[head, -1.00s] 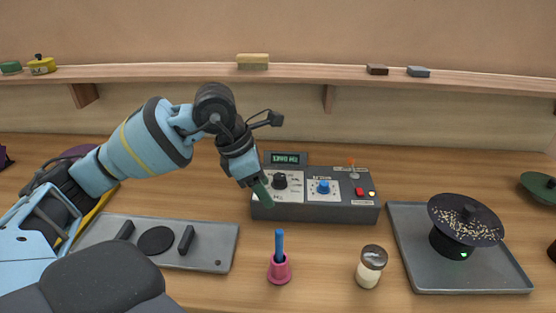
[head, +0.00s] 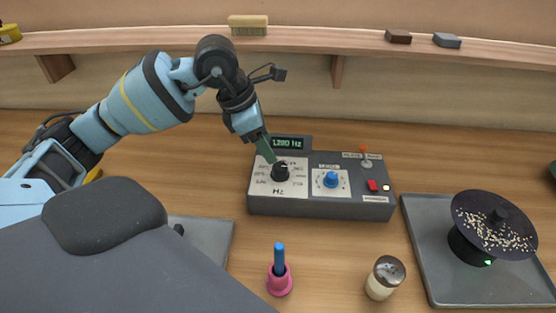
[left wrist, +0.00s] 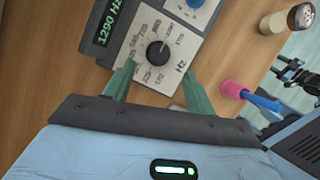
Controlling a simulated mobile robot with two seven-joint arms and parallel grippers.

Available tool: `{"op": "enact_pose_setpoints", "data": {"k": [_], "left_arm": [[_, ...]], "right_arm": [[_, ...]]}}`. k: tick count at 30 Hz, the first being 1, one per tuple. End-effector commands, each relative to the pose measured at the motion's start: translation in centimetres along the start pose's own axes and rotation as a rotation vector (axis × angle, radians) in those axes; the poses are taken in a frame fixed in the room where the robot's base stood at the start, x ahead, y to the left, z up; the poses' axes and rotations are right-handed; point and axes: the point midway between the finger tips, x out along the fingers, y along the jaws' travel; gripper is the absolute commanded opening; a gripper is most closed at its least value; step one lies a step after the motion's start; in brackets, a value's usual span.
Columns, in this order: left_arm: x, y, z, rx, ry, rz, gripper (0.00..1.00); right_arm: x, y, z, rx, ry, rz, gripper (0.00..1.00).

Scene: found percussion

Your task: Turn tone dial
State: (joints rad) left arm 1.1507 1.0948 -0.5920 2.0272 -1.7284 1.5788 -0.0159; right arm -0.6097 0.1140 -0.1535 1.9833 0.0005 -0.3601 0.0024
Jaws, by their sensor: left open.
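The tone dial is a black knob (head: 280,172) on a pale, printed panel marked Hz, at the left of a grey control box (head: 320,207). A display (head: 290,143) behind it shows about 1290 Hz. My left gripper (head: 267,152) is just behind and above the dial, fingers pointing down. In the left wrist view, the green fingers of my left gripper (left wrist: 158,70) are open, with the knob (left wrist: 157,53) just beyond the gap between their tips. No contact is visible.
A blue knob (head: 331,179) and a red button (head: 372,186) share the box. A pink cup (head: 279,284) with a blue-handled tool and a shaker (head: 384,278) stand in front. A black plate with pale grains (head: 493,222) stands on a grey tray (head: 424,270) at right.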

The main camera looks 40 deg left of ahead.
Motion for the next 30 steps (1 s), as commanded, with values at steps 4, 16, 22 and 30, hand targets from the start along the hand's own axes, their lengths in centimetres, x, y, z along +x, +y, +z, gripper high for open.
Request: {"op": "enact_pose_setpoints", "data": {"k": [4,16,22,30], "left_arm": [[2.0,-0.1,-0.1,-0.001,0.003,-0.004,0.55],[6.9,-0.1,0.0,0.001,0.0,-0.002,0.55],[7.3,0.0,-0.1,0.0,0.001,-0.001,0.55],[7.3,0.0,0.0,0.0,0.001,-0.001,0.4]], "right_arm": [[-0.1,0.0,0.1,-0.001,-0.003,0.0,0.55],[-0.1,0.1,-0.5,-0.002,0.009,0.001,0.55],[0.0,0.1,-0.7,-0.002,0.013,0.001,0.55],[0.0,0.1,-0.7,-0.002,0.014,0.001,0.55]]}}
